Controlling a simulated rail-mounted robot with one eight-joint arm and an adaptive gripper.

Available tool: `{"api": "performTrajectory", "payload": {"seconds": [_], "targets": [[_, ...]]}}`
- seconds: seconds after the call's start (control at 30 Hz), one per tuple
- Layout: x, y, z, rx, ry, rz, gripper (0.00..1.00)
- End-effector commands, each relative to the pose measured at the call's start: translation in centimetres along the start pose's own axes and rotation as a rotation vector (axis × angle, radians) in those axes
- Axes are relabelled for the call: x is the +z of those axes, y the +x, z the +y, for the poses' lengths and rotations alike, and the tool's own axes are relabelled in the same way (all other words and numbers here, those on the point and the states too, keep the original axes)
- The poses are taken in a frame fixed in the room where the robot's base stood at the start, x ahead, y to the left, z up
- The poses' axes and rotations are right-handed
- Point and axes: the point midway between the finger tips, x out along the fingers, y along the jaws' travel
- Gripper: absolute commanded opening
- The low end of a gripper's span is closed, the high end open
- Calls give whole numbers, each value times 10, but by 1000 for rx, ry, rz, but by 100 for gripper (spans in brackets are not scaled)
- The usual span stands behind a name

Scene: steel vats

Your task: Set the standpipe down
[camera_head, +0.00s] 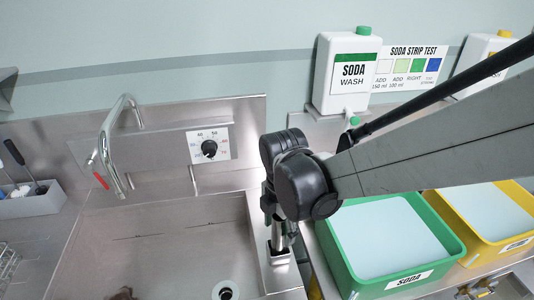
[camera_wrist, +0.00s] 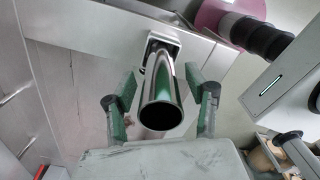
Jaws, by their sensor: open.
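The standpipe is a shiny steel tube. In the wrist view the standpipe (camera_wrist: 160,88) points its open end at the camera, between my fingers. Its far end meets a square metal socket (camera_wrist: 154,36). My gripper (camera_wrist: 158,92) is open, with one green-padded finger on each side of the tube and visible gaps between. In the head view the standpipe (camera_head: 277,236) stands upright at the socket (camera_head: 279,257) on the ledge right of the sink (camera_head: 165,245). My wrist hides its top there.
The sink drain (camera_head: 226,291) shows at the bottom edge. A faucet (camera_head: 112,150) and dial (camera_head: 209,149) are behind the sink. A green soda tub (camera_head: 340,262) and yellow tub (camera_head: 468,250) stand right. A white soda wash jug (camera_head: 345,100) is behind.

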Motion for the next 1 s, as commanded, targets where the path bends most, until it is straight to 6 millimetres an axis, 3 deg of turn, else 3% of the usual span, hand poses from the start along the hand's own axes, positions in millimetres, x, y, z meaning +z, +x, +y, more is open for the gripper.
{"api": "performTrajectory", "payload": {"seconds": [0.4, 0.77, 0.87, 1.0], "targets": [[0, -70, -1, 0, 0, 0, 51], [1, -100, -2, 4, 15, -1, 51], [5, -105, -8, 28, 103, -7, 51], [17, -114, -27, 111, 384, -16, 51]]}}
